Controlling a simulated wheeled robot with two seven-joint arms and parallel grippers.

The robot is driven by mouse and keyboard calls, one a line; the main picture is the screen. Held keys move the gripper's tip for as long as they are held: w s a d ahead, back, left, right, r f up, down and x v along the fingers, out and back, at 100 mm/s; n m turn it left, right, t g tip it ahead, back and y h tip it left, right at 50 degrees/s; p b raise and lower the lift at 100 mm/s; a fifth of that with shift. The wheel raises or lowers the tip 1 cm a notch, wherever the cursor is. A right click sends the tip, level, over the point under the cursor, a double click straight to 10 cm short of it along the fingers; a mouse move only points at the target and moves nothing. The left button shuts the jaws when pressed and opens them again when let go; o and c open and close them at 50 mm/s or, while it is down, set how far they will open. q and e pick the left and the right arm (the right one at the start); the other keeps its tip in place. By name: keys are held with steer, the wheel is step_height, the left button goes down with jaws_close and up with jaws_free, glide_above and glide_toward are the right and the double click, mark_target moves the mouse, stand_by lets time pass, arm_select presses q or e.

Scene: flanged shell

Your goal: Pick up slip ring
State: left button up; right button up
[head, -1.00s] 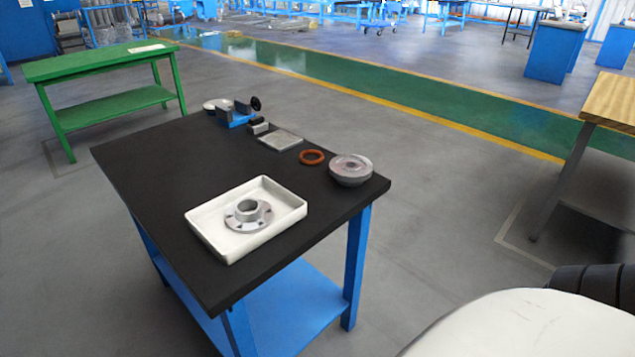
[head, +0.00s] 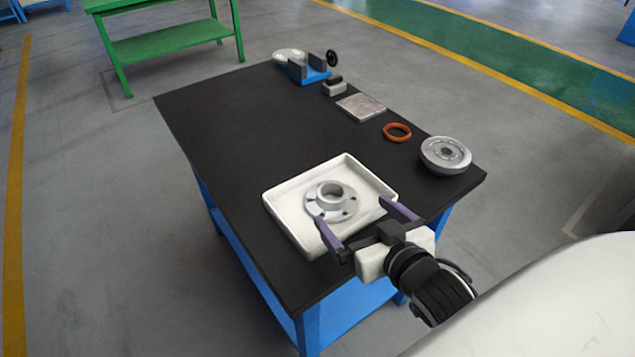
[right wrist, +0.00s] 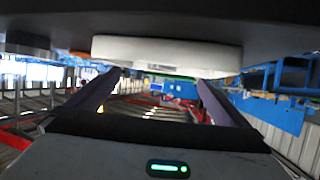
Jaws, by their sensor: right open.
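A silver flanged ring with a raised hub and bolt holes (head: 331,198) lies flat in a white tray (head: 277,209). A plain orange ring (head: 397,132) lies on the black table. I cannot tell by looks alone which is called the slip ring. My right gripper (head: 352,211) is open and empty, its two fingers apart at the tray's near right side, close to the flanged ring. I cannot tell if they touch the tray. In the right wrist view, the open fingers (right wrist: 160,78) point toward the tray's pale edge (right wrist: 165,52); the flanged ring is not visible there. My left gripper is out of view.
A round metal part (head: 446,155) stands at the table's right corner. A flat grey plate (head: 361,107), a small block (head: 334,87) and a blue vise (head: 310,70) line the far side. The table's (head: 235,130) left part is clear. A green bench (head: 165,42) stands behind.

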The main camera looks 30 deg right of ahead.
mark_target(327, 188)
steer(key=shift+x, duration=2.3)
steer(key=shift+w+f, duration=0.15)
steer(key=shift+w, duration=0.45)
steer(key=x, duration=0.4)
steer(key=shift+w+a+f, duration=0.1)
steer(key=shift+w, duration=0.1)
steer(key=shift+w+f, duration=0.1)
steer(key=shift+w, duration=0.2)
steer(key=c, duration=1.5)
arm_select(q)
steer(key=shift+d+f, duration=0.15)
arm_select(e)
steer(key=shift+w+r, duration=0.1)
steer(key=shift+r, duration=0.15)
steer(key=shift+c, duration=0.7)
